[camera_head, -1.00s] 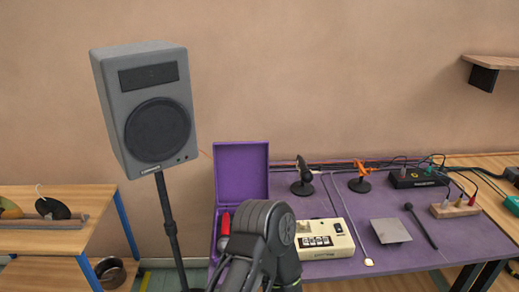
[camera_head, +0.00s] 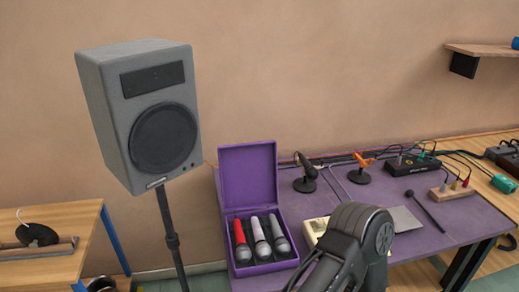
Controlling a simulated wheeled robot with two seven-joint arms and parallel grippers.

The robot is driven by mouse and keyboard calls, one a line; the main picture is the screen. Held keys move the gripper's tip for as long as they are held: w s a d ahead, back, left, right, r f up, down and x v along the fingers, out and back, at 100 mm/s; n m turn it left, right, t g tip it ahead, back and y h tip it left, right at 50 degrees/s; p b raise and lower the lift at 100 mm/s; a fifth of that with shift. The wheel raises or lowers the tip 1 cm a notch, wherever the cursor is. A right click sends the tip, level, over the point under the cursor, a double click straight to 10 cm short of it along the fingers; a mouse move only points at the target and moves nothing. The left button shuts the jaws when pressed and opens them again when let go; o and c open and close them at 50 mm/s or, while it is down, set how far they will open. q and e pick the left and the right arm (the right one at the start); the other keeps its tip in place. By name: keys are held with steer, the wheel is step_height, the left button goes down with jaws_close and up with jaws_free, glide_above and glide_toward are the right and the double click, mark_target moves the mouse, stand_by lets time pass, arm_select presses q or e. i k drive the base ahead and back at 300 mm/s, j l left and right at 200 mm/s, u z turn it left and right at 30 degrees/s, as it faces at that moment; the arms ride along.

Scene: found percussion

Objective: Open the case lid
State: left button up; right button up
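A purple case (camera_head: 266,268) stands at the left end of the purple-topped table. Its lid (camera_head: 249,175) stands upright at the back, so the case is open. Inside lie a red microphone (camera_head: 242,241), a pale microphone (camera_head: 260,238) and a grey microphone (camera_head: 279,236), side by side in a dark insert. One of my arms comes up from the bottom edge, right of the case, and covers part of the cream device. Its gripper is not visible, and neither gripper can be made out.
A cream box device (camera_head: 315,228) is partly hidden behind my arm. Two small desk microphones, black (camera_head: 306,178) and orange (camera_head: 360,172), stand behind it. A large grey speaker (camera_head: 150,115) on a stand is left of the case. A grey plate (camera_head: 402,218) and a black mallet (camera_head: 424,208) lie to the right.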

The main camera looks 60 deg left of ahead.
mark_target(248, 171)
steer(key=k+j+z, duration=0.2)
steer(key=k+j, duration=0.55)
steer(key=k+j+z, duration=0.2)
steer(key=k+j, duration=0.5)
steer(key=k, duration=0.15)
